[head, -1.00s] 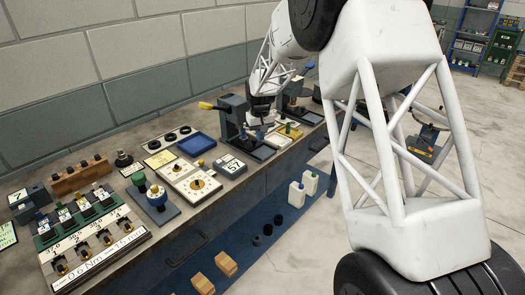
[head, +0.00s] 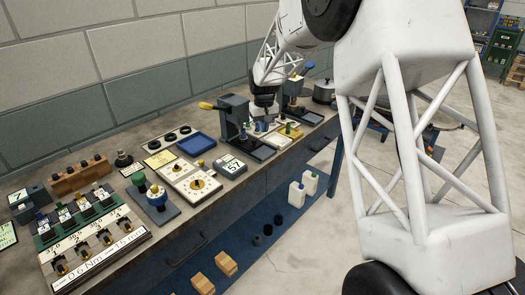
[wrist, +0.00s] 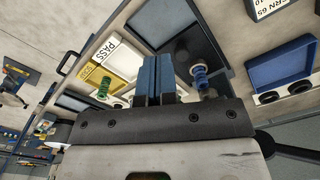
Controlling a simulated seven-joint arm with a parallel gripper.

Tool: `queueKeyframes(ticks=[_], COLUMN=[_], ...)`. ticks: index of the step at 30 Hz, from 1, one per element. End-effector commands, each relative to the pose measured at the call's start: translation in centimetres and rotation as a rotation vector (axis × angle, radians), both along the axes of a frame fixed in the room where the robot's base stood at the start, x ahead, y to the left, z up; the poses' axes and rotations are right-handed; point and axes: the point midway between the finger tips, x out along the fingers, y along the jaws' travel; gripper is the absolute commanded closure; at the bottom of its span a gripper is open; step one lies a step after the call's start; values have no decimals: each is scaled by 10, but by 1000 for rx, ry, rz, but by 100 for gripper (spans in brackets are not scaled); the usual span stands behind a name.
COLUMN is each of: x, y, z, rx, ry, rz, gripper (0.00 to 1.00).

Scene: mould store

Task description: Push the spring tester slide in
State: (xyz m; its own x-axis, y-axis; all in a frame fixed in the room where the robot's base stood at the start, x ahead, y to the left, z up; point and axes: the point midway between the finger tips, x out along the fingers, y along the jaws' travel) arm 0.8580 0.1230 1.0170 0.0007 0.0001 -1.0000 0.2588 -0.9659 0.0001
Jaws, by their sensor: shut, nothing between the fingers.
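The spring tester (head: 234,112) is a dark grey upright stand with a yellow-tipped lever (head: 207,105), at the bench middle in the head view. A dark-rimmed flat slide (head: 261,151) lies at its base and sticks out towards the bench front. In the wrist view a grey plate with a dark rim (wrist: 163,22) probably belongs to it. A blue spring (wrist: 200,76) stands beside my fingers. My gripper (wrist: 154,62) is shut and empty, fingers together. In the head view it hangs close beside the tester; contact with the slide cannot be told.
A blue tray (wrist: 283,78) with black rings lies on the other side. A numbered block (head: 230,167) sits left of the slide. Bench front is mostly clear there.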

Motion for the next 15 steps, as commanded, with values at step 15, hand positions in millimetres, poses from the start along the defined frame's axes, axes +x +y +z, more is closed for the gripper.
queueKeyframes(ticks=[15], x=[-8], y=[-8], z=[25], rx=[0], ry=[0], rz=[0], gripper=[100])
